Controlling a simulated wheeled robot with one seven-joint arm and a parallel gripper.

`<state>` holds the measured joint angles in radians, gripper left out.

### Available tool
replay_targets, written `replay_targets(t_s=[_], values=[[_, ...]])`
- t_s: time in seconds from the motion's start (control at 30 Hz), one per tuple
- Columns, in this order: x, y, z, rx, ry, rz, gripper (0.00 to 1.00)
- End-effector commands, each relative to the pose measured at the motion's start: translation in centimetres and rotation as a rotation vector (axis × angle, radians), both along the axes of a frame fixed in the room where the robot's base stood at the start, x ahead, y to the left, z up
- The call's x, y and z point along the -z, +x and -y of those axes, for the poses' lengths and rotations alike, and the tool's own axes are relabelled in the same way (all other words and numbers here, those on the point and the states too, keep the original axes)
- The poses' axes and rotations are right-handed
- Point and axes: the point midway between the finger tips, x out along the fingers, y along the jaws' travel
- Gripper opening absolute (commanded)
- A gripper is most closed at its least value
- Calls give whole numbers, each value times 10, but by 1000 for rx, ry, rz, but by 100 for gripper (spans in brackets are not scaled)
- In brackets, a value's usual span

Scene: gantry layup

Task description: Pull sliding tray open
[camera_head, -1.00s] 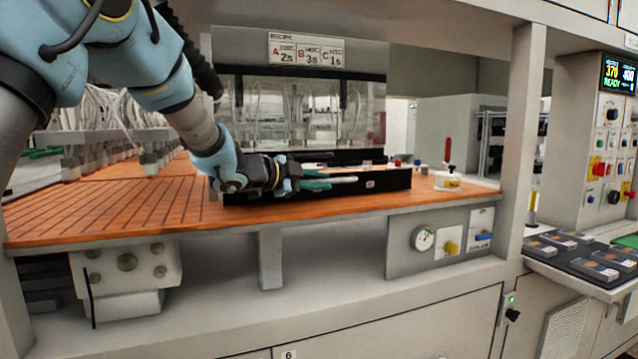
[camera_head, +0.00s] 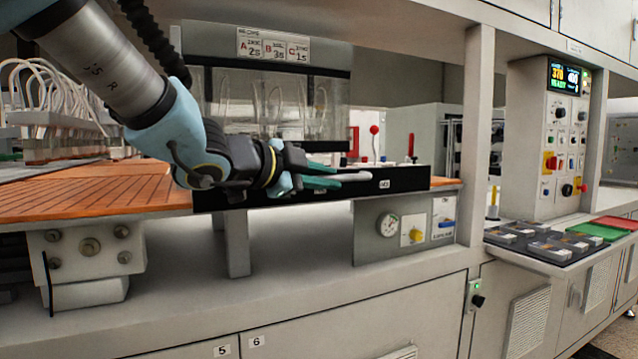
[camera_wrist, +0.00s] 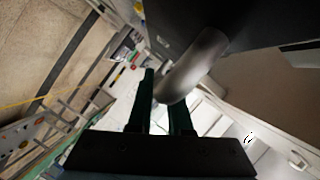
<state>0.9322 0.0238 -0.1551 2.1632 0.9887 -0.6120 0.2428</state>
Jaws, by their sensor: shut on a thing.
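The sliding tray (camera_head: 405,182) has a long black front with a small white label, seen in the head view below the recipe sign. Its front stands out over the front edge of the orange table. A grey bar handle (camera_head: 352,177) sticks out from the tray front. My gripper (camera_head: 322,178), with dark green fingers, is shut on the handle. In the wrist view the rounded handle (camera_wrist: 200,60) passes between my fingers (camera_wrist: 164,100), with the dark tray front beyond. My arm and gripper hide the tray's left part.
The orange slatted table (camera_head: 90,192) lies to the left. A gauge panel (camera_head: 403,230) is below the tray, and a frame post (camera_head: 476,130) stands to its right. A control panel (camera_head: 563,140) and a rack of dark boxes (camera_head: 550,243) are farther right.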

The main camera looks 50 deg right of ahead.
Motion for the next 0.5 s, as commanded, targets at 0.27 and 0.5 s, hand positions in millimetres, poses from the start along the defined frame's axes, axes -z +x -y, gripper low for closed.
replay_targets(t_s=[0.27, 0.5], values=[[3, -5, -1, 6, 5, -2, 0], [3, -6, -1, 8, 6, -2, 33]])
